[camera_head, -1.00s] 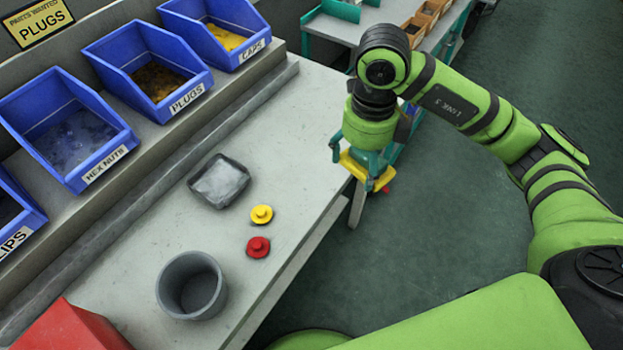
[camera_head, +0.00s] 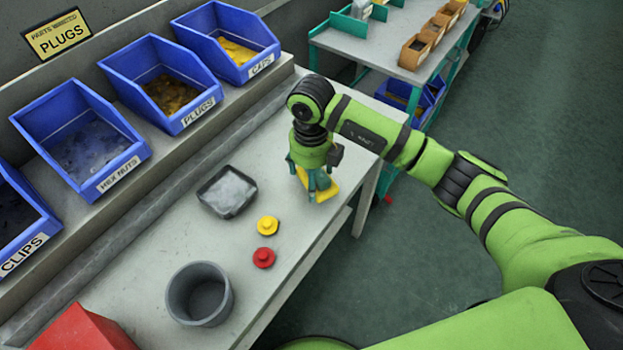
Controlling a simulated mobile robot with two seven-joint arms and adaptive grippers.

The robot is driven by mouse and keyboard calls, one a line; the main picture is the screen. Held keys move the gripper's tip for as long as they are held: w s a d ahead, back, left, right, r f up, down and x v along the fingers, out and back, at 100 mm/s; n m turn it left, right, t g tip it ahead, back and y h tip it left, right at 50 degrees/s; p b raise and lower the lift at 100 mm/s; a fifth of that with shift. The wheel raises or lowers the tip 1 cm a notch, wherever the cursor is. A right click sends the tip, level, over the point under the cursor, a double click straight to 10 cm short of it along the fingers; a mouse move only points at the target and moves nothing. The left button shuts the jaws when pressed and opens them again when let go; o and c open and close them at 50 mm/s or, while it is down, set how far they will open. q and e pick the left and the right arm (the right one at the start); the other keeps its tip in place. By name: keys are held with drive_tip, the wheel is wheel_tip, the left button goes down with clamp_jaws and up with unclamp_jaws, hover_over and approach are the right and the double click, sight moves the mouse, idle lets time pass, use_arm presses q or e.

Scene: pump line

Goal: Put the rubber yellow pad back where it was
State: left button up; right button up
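The yellow pad (camera_head: 329,192) is at my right gripper (camera_head: 314,186), near the right edge of the workbench. The gripper points down and appears shut on the pad, whose yellow edges show on both sides of the fingers. Whether the pad touches the bench top cannot be told. My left gripper is not in view.
The workbench (camera_head: 285,150) holds a dark tray (camera_head: 227,206), a yellow knob-like part (camera_head: 268,225), a red one (camera_head: 263,257), a grey cup (camera_head: 199,293) and a red box (camera_head: 84,331). Blue bins (camera_head: 160,83) line the back. A shelf cart (camera_head: 392,40) stands beyond.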

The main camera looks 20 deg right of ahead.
wheel_tip(320, 180, down, 2)
drive_tip(key=shift+s+f, duration=0.1)
drive_tip(key=shift+f, duration=0.25)
drive_tip(key=shift+f, duration=0.2)
drive_tip(key=o, duration=1.1)
drive_tip(key=shift+c, duration=0.2)
drive_tip(key=shift+r, duration=0.1)
